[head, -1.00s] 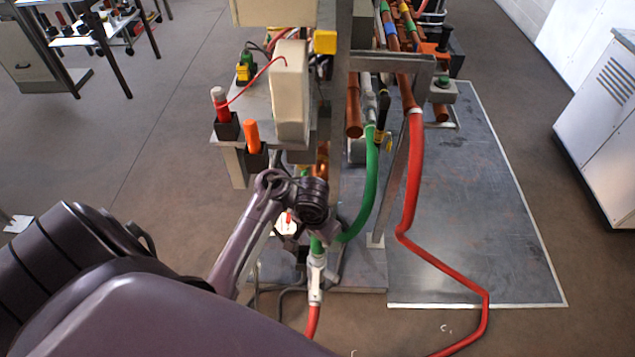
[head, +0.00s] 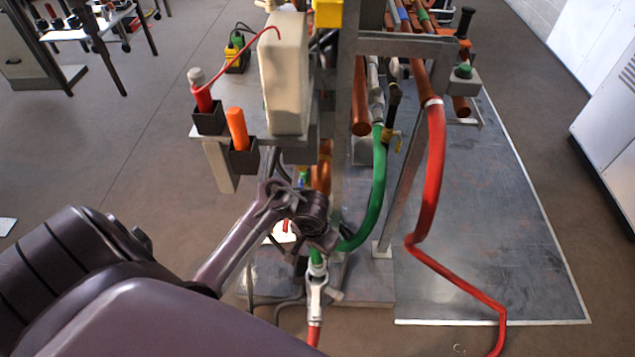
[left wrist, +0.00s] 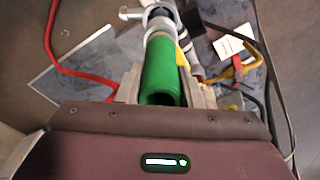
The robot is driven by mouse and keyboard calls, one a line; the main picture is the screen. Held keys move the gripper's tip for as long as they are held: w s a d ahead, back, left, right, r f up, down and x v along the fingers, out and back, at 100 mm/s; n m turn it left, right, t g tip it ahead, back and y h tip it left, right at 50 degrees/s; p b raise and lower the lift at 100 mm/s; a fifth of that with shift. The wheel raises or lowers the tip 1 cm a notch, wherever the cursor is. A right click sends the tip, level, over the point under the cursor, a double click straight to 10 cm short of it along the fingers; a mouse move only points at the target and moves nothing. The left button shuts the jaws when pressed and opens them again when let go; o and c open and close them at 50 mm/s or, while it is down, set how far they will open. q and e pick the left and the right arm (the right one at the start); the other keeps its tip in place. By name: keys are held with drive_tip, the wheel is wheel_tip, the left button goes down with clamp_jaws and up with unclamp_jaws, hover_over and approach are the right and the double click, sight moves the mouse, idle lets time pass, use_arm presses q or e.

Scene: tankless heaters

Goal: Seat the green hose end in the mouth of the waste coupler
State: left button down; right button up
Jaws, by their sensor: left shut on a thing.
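My left gripper (head: 316,243) is low at the front of the stand, shut on the green hose end (left wrist: 161,72). In the left wrist view the green piece lies between the two fingers, and its far end meets a grey-white collar, which looks like the waste coupler (left wrist: 158,22). In the head view, green (head: 316,262) shows just above the grey coupler (head: 317,288), roughly in line with it. I cannot tell how deep the end sits in the mouth. The green hose (head: 376,190) curves up to the pipes. My right gripper is not in view.
A red hose (head: 431,170) hangs right of the stand and runs over the floor plate (head: 480,220). Another red hose (head: 313,336) leaves the coupler's bottom. A shelf (head: 262,122) with red and orange handled tools is above my left arm. Dark cables lie near the coupler.

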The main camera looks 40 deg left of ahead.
sight(317, 260)
use_arm(q)
wheel_tip(317, 260, down, 2)
drive_tip(key=shift+f+b, duration=0.25)
drive_tip(key=shift+b, duration=0.15)
drive_tip(key=shift+f, duration=0.4)
wheel_tip(317, 260, down, 4)
drive_tip(key=b, duration=0.3)
drive_tip(key=shift+f, duration=0.15)
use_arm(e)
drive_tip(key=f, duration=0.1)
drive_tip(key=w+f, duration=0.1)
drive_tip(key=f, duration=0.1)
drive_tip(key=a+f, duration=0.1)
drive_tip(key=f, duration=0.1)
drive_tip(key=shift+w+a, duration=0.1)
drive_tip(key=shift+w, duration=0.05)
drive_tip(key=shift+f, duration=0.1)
use_arm(q)
drive_tip(key=c, duration=1)
unclamp_jaws()
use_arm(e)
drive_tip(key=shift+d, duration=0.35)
